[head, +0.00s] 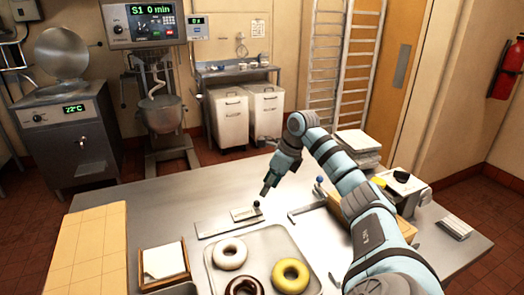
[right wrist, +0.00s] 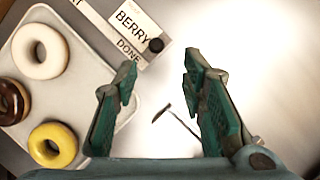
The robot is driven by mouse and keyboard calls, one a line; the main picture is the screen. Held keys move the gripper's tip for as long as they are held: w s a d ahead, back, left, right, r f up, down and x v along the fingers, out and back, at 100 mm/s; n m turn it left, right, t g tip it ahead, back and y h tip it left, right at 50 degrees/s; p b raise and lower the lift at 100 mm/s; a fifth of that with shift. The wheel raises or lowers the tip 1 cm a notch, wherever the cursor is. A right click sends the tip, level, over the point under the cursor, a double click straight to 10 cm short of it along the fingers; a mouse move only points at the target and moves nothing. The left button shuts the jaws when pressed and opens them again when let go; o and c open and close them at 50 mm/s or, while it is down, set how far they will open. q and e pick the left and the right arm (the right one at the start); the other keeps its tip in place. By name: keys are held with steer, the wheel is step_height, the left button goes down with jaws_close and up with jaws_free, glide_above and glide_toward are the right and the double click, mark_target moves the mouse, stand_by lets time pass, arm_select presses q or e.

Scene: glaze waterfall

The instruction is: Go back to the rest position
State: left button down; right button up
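My right arm comes in from the right in the head view, with its gripper (head: 267,187) held above the table (head: 190,190). In the right wrist view my right gripper (right wrist: 158,80) has its two fingers spread apart with nothing between them. A plate with a BERRY label (right wrist: 122,35) and a dark round knob (right wrist: 156,45) lies beyond the fingers, apart from them. The knob also shows in the head view (head: 256,204), just below the gripper. My left gripper is not in view.
A metal tray (head: 262,243) holds a white donut (head: 230,254), a dark donut (head: 243,287) and a yellow donut (head: 291,276). A wooden box (head: 165,265) with white sheets stands left of it. A scraper-like tool (head: 304,210) and a boxy device (head: 408,190) are right.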

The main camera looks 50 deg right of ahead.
steer(key=v, duration=0.5)
steer(key=shift+s+r, duration=0.1)
